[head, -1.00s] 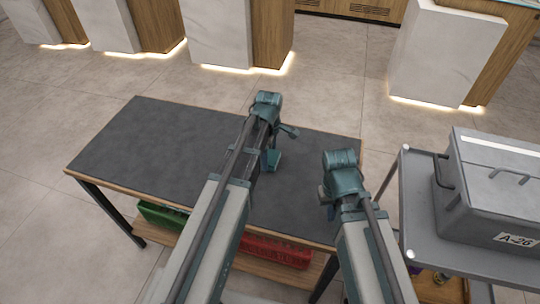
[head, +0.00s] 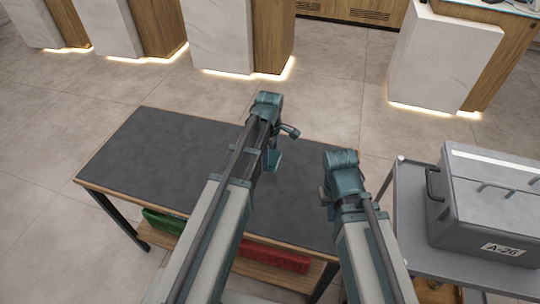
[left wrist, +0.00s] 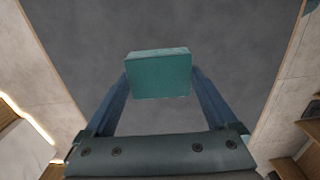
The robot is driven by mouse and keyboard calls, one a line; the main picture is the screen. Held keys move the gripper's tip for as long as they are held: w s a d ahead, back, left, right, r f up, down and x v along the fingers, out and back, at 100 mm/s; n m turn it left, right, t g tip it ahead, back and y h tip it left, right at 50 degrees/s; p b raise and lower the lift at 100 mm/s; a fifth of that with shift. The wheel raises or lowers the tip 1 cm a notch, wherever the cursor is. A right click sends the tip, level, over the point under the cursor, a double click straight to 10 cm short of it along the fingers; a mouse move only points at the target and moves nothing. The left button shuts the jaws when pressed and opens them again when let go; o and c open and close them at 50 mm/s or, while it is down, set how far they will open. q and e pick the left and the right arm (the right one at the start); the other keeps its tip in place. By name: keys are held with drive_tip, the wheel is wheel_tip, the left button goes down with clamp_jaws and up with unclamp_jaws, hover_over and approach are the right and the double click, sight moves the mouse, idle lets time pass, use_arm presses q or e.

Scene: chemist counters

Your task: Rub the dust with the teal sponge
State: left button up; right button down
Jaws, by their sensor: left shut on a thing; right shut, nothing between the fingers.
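The teal sponge (left wrist: 158,76) is a small block between the fingers of my left gripper (left wrist: 160,85) in the left wrist view. My left gripper is shut on it. In the head view the sponge (head: 272,160) shows below my left gripper (head: 270,148), over the dark table top (head: 170,150). I cannot tell whether it touches the surface. My right gripper (head: 326,196) is shut and empty over the right part of the table, its fingers mostly hidden by the wrist. I cannot make out a distinct dust patch on the table; the arms cover part of it.
A grey cart (head: 405,190) with a grey lidded case (head: 490,205) marked A-26 stands right of the table. A green crate (head: 165,221) and a red crate (head: 275,257) sit on the lower shelf. The left half of the table top is clear.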

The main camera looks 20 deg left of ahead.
use_arm(q)
drive_tip(key=shift+r+p, duration=1.5)
drive_tip(key=shift+r, duration=0.05)
